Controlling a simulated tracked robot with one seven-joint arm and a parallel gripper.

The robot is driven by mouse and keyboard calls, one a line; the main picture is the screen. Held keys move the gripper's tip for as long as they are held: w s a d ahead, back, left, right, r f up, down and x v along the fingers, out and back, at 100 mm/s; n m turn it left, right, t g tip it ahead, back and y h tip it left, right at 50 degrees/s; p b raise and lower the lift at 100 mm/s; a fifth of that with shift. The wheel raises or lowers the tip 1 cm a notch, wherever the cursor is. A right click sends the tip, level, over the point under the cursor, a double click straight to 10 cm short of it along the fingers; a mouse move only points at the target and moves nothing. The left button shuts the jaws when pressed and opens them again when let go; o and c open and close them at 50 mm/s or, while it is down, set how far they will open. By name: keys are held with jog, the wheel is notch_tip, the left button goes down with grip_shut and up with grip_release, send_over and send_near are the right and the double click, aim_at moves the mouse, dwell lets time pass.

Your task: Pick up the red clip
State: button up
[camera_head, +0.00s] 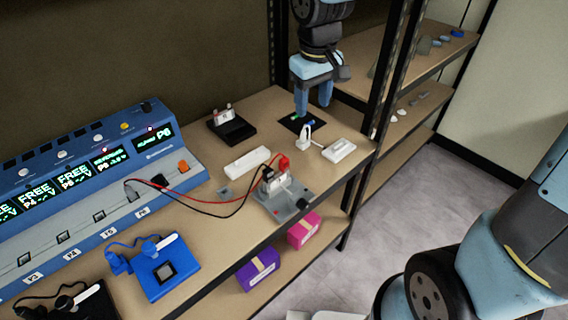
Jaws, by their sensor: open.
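The red clip (283,161) sits at the top of a small upright holder on a grey fixture (277,205) near the front of the bench shelf. A red wire runs left from the clip area to the blue instrument. My gripper (313,103) is open and points down over the back right of the shelf. It is behind and to the right of the red clip, apart from it. It is above or near a black pad (292,124); its exact height is hard to tell.
The blue instrument (90,180) with lit displays fills the left. A white bar (247,159), a black stand (231,127), a white block (339,150) and a blue box (166,270) stand on the shelf. A dark rack post (392,70) rises right of my gripper.

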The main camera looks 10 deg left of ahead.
jog(key=n+g, duration=0.1)
jog(key=n, duration=0.1)
send_over(283, 158)
notch_tip(283, 158, down, 4)
jog(key=f, duration=0.9)
jog(key=shift+a, duration=0.25)
jog(key=shift+d+f, duration=0.2)
jog(key=shift+f, duration=2.45)
jog(key=shift+c, duration=0.4)
grip_shut()
